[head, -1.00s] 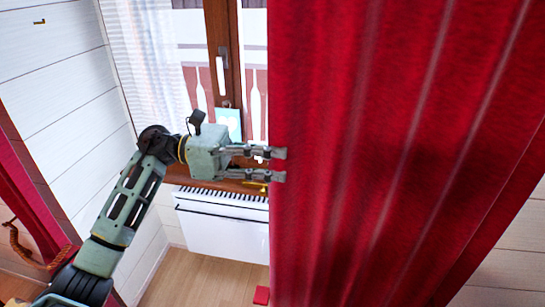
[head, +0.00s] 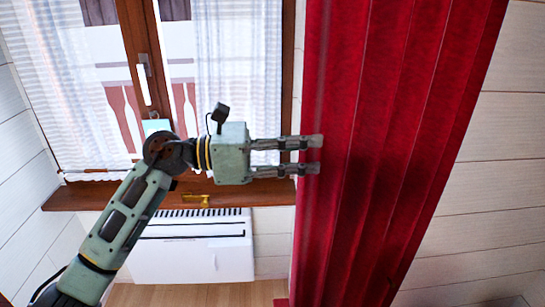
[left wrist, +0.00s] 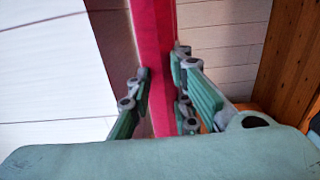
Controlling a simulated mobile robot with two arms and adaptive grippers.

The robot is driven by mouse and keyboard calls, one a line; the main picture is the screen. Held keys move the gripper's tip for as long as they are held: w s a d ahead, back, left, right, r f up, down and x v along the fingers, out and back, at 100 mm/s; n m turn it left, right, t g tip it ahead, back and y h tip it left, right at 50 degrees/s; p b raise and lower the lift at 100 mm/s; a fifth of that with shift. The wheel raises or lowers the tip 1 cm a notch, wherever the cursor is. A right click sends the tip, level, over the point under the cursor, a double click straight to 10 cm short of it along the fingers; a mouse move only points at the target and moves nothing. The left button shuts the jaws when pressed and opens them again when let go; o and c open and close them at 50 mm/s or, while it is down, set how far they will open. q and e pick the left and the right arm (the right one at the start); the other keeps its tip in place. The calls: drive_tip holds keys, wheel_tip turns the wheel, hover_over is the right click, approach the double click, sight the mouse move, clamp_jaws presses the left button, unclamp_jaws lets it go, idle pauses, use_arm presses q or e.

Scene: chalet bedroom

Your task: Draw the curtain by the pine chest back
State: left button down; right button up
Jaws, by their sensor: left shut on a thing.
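The red curtain (head: 400,150) hangs in folds at the right of the window in the head view. My left gripper (head: 318,154) reaches in from the left, its two fingers at the curtain's left edge. In the left wrist view the fingers (left wrist: 160,95) are closed on either side of a narrow red strip of the curtain (left wrist: 152,50). The pine chest cannot be made out for sure; a brown wooden surface (left wrist: 290,60) shows at the right of the wrist view. My right gripper is out of view.
The window (head: 145,70) with thin white curtains (head: 240,70) is mostly uncovered. Below it are a wooden sill (head: 110,192) and a white heater (head: 195,250). A brass-coloured item (head: 195,201) is at the sill. Pale plank wall (head: 500,190) lies to the right.

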use_arm(q)
drive_tip(key=shift+d, duration=0.6)
drive_tip(key=c, duration=1.6)
unclamp_jaws()
drive_tip(key=shift+a, duration=0.1)
drive_tip(key=a, duration=1.2)
